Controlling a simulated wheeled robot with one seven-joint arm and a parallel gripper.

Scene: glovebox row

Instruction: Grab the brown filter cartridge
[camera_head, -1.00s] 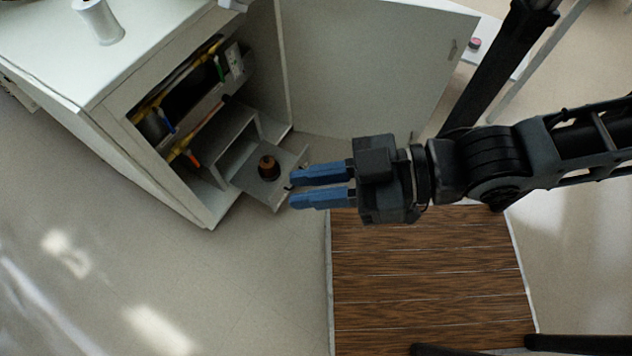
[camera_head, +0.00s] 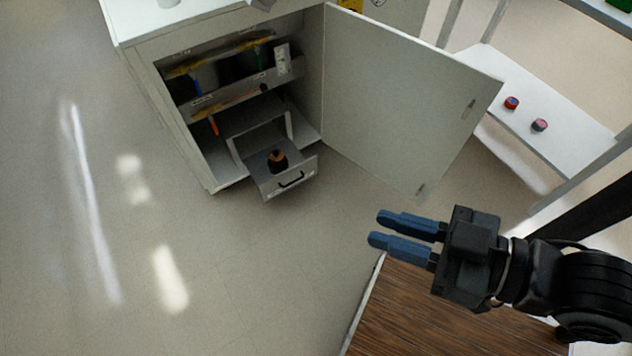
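The brown filter cartridge (camera_head: 277,160) is a small, dark brown and orange-brown piece. It sits in an open, pulled-out drawer (camera_head: 303,166) low in a white cabinet (camera_head: 138,92). My gripper (camera_head: 373,228) has two blue fingers, apart from each other with nothing between them. It is to the right of the drawer and lower in the picture, well clear of the cartridge. The lower part of the cartridge is partly hidden in the drawer.
The cabinet door (camera_head: 405,100) stands wide open to the right of the drawer. A white shelf rack (camera_head: 575,150) on the right holds a red-blue piece (camera_head: 511,103) and a pinkish-grey piece (camera_head: 539,125). The floor (camera_head: 240,270) left of my gripper is clear.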

